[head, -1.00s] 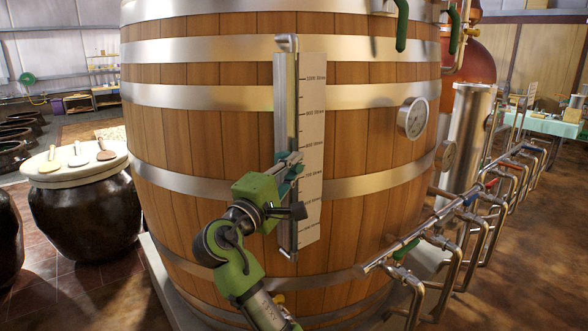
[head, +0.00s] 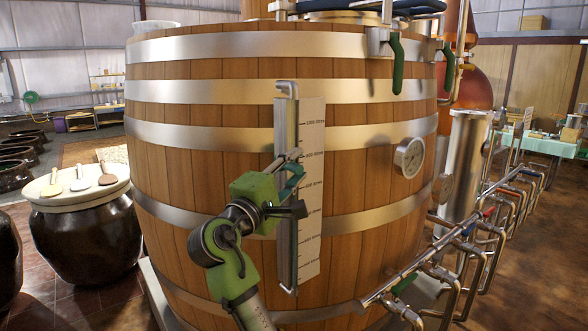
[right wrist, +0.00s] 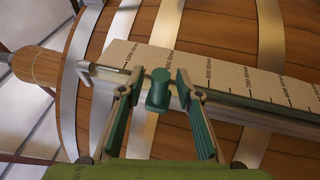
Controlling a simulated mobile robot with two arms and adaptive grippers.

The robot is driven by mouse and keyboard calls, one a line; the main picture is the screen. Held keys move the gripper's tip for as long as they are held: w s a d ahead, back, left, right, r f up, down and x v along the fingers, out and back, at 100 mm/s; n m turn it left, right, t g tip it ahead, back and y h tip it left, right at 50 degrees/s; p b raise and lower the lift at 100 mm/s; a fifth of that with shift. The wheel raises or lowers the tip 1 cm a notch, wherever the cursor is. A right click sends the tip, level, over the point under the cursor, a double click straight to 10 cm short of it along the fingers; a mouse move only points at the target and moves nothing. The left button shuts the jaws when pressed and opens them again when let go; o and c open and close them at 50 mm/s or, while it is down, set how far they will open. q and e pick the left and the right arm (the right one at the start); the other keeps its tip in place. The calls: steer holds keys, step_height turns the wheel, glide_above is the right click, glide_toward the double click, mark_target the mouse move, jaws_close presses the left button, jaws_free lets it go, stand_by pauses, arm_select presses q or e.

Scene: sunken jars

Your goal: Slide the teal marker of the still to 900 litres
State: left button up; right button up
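The still's level gauge is a metal rail (head: 286,120) beside a pale scale (head: 311,225) marked in litres, upright on a wooden vat. My right gripper (head: 292,170) is at the rail in the head view, beside the span from about 900 to 800. In the right wrist view, the teal marker (right wrist: 158,90) sits on the rail between the spread fingers of my right gripper (right wrist: 160,78), around the 900 label. Small gaps show beside it; I cannot tell whether a finger touches it. In the head view the gripper hides the marker. My left gripper is not in view.
A round dial (head: 409,157) and a row of pipes with taps (head: 470,225) are right of the gauge. Green-handled valves (head: 396,65) hang at the vat's top. A dark jar (head: 85,240) with a pale lid stands at the left.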

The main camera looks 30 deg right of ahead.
steer(key=v, duration=1.2)
steer(key=shift+f, duration=0.15)
